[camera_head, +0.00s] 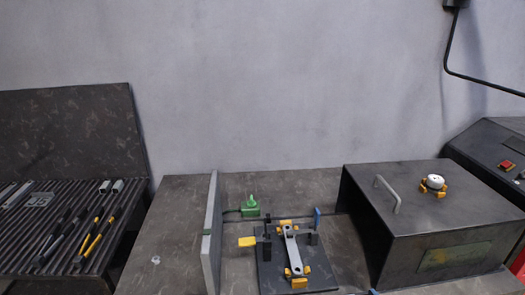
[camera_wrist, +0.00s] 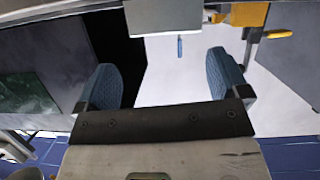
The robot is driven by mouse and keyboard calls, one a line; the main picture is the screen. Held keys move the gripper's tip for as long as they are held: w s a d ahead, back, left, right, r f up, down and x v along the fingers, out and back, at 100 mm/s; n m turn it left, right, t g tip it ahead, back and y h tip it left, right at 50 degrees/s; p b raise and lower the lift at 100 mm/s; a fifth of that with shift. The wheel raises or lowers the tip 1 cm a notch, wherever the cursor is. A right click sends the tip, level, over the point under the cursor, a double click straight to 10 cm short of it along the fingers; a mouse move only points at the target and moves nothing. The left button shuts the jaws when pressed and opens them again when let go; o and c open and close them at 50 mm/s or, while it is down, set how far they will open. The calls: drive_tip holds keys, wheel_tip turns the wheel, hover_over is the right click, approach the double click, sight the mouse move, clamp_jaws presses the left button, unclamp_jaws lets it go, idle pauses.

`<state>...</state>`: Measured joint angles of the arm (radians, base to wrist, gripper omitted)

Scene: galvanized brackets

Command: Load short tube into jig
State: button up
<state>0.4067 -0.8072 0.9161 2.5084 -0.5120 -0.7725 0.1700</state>
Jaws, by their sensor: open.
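The jig is a dark plate (camera_head: 268,275) with yellow pads and clamps, on the bench in the head view. A light grey bar with rounded ends (camera_head: 291,246) lies across its middle. Tubes with pale square ends (camera_head: 117,186) lie on the ribbed rack at the left; I cannot tell which is the short tube. My gripper (camera_wrist: 165,82) shows only in the wrist view. Its two blue-padded fingers are wide apart with nothing held between them. Yellow parts (camera_wrist: 278,33) show at the upper right of the wrist view; I cannot tell which fixture they belong to.
A grey upright panel (camera_head: 211,240) stands left of the jig, with a green device (camera_head: 250,207) behind it. A dark metal box (camera_head: 430,225) with a handle stands to the right. The ribbed rack (camera_head: 60,225) is at the far left. Bare bench (camera_head: 165,235) lies between rack and panel.

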sight(343, 294)
drive_tip(key=shift+s+a+f+m+t+y, duration=0.15)
drive_tip(key=shift+s+a+f+t, duration=0.1)
drive_tip(key=shift+s+f+t, duration=0.4)
drive_tip(key=shift+s+a+f+m+t+y, duration=0.2)
drive_tip(key=shift+s+f+t, duration=0.15)
drive_tip(key=shift+s+f, duration=0.5)
drive_tip(key=shift+r, duration=0.1)
drive_tip(key=shift+w, duration=1.25)
drive_tip(key=shift+w+f, duration=0.15)
drive_tip(key=shift+f, duration=0.05)
drive_tip(key=shift+w+d+f, duration=0.1)
drive_tip(key=shift+w+f, duration=0.1)
drive_tip(key=shift+w, duration=1.05)
drive_tip(key=shift+w+d+f, duration=0.1)
drive_tip(key=shift+w+f, duration=0.05)
drive_tip(key=shift+w, duration=1.05)
drive_tip(key=shift+c, duration=0.4)
drive_tip(key=c, duration=1)
drive_tip(key=shift+r, duration=0.15)
drive_tip(key=shift+r, duration=4.9)
